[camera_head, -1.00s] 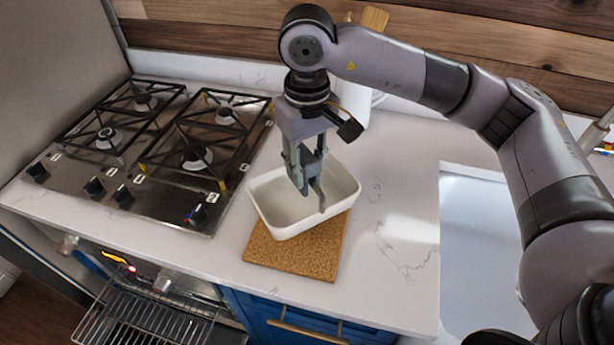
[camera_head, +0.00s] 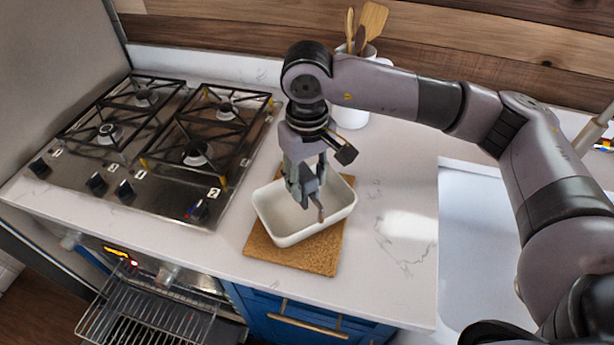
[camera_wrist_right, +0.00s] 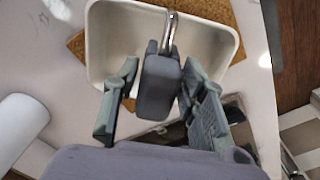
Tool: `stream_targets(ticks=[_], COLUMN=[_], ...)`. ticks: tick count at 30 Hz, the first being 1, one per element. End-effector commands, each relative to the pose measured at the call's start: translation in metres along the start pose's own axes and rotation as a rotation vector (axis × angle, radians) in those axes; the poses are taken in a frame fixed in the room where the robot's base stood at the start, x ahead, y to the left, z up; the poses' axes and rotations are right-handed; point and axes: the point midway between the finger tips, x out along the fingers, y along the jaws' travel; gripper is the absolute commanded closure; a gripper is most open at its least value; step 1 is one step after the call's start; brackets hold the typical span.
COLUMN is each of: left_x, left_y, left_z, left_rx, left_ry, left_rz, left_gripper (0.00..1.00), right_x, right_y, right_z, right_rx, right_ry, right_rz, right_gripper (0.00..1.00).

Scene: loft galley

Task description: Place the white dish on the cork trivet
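The white dish (camera_head: 277,222), a deep rectangular one, is over the cork trivet (camera_head: 300,259), whose front and back right corner show. I cannot tell whether its base touches the cork. My right gripper (camera_head: 305,192) reaches down into the dish. In the right wrist view, the fingers (camera_wrist_right: 160,88) stand either side of a dark grey block with a bright metal rod, which reaches over the dish (camera_wrist_right: 110,35). The gripper seems to hold the dish, but how they join is hidden. The trivet also shows in the right wrist view (camera_wrist_right: 222,12). My left gripper is not in view.
A gas hob (camera_head: 150,150) with black grates is to the left. A white crock (camera_head: 352,115) with wooden utensils stands behind, near my arm. A sink (camera_head: 480,250) is on the right. The counter (camera_head: 395,215) between is clear. An open oven rack (camera_head: 150,310) shows below.

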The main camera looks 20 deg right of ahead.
Motion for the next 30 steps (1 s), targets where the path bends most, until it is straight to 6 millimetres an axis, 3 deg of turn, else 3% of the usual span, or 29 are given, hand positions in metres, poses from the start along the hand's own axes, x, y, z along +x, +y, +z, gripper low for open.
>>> stream_targets(ticks=[4,16,30], left_x=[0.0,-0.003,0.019], left_y=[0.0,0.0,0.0], left_z=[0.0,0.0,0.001], left_rx=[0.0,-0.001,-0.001], left_ry=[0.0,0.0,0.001], left_rz=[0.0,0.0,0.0], left_gripper=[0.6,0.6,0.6], right_x=[0.0,-0.006,-0.098], right_y=[0.0,0.0,-0.001], right_z=[0.0,-0.001,-0.001], right_rx=[0.0,0.0,0.0], right_ry=[0.0,0.002,0.003], right_rz=[0.0,0.0,0.0], right_gripper=[0.5,0.5,0.5])
